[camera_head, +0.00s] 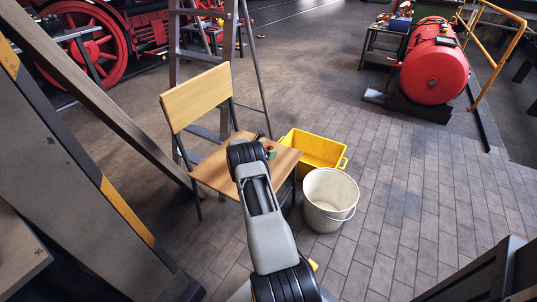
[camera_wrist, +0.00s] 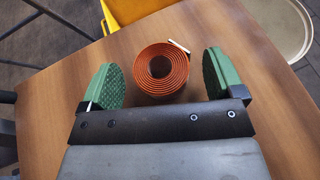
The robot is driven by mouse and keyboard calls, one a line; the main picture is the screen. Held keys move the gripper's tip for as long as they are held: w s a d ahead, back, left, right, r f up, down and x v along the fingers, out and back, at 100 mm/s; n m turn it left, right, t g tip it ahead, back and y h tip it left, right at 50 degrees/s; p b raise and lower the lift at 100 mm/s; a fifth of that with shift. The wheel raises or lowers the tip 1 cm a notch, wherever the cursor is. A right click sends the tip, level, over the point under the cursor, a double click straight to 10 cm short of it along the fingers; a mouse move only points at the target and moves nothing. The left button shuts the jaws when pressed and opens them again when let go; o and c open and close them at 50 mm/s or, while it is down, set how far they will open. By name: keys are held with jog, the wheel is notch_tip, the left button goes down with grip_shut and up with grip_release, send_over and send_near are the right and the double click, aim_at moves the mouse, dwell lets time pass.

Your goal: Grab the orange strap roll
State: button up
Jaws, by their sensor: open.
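The orange strap roll (camera_wrist: 161,70) is a coiled strap on the wooden chair seat (camera_wrist: 275,105). In the wrist view it lies between and slightly ahead of the two green finger pads of my gripper (camera_wrist: 164,78). The jaws are open, with a gap on each side of the roll. A pale loose end or tip shows at the roll's upper right. In the head view my gripper (camera_head: 262,146) is over the chair seat (camera_head: 222,168), and the roll is hidden or too small to tell.
A yellow crate (camera_head: 338,166) and a white bucket (camera_head: 312,217) stand on the floor right of the chair. The wooden chair backrest (camera_head: 197,97) rises at the left, with a ladder (camera_head: 232,40) behind it. Paved floor (camera_head: 410,200) is clear at the right.

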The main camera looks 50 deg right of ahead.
jog(key=shift+d+f, duration=0.15)
jog(key=shift+d, duration=0.3)
jog(key=shift+c, duration=0.5)
jog(key=c, duration=0.9)
jog(key=shift+c, duration=0.3)
